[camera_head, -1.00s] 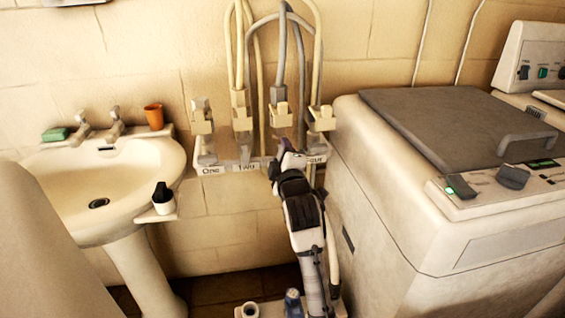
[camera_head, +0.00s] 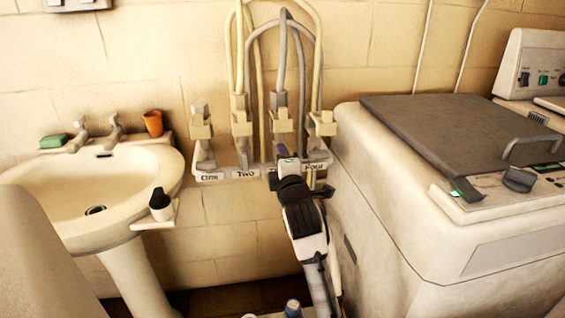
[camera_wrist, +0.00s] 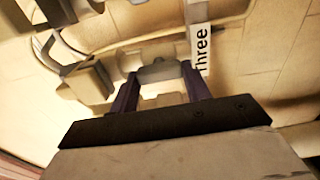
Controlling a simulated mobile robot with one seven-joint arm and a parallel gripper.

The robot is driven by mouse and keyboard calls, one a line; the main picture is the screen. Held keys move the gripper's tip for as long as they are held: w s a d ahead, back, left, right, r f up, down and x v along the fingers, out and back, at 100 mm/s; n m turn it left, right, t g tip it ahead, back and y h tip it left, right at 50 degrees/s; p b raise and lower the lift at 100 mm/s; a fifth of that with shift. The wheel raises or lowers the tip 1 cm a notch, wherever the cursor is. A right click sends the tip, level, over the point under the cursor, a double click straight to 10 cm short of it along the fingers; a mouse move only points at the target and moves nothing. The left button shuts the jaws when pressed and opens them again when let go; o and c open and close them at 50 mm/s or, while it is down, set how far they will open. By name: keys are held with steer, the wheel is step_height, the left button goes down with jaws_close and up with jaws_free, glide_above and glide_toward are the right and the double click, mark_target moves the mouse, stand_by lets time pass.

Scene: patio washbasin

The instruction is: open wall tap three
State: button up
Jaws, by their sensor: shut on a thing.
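Wall tap three (camera_head: 281,121), a cream block with a grey hose, is third from left in the row of taps. My gripper (camera_head: 287,165) is at its lower part and hides its label and that part in the head view. In the wrist view my gripper (camera_wrist: 160,88) has its purple fingers on either side of a grey piece of tap three (camera_wrist: 158,72), and is shut on it. The "Three" label (camera_wrist: 202,50) stands right beside the right finger. How far the tap is turned cannot be told.
A washbasin (camera_head: 150,165) with an orange cup (camera_head: 153,123) is at left. A washing machine (camera_head: 400,210) stands close at right.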

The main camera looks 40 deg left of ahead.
steer(key=o, duration=1)
steer(key=shift+c, duration=0.2)
steer(key=b+v, duration=0.2)
steer(key=v, duration=1.1)
steer(key=shift+s+d+b, duration=0.25)
steer(key=shift+s+b, duration=0.05)
